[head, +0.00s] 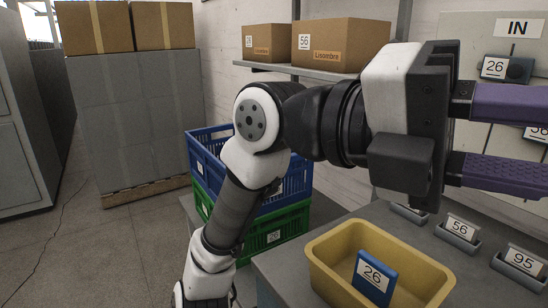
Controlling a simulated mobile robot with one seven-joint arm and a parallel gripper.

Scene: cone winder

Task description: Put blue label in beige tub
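A blue label (376,278) with a white "26" face stands tilted inside the beige tub (325,268), at the bottom right of the head view. Its lower edge is cut off by the frame. My gripper (508,138) is at the upper right, above and to the right of the tub. Its two purple fingers are spread apart, with the background showing between them. The fingertips run out of frame, and nothing is seen held in the visible gap.
Grey holders marked "56" (460,230) and "95" (522,262) stand right of the tub on the grey table (283,262). An "IN" board (475,32) carries a dark "26" tag (494,67). Blue (208,160) and green (275,232) crates are stacked left of the table.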

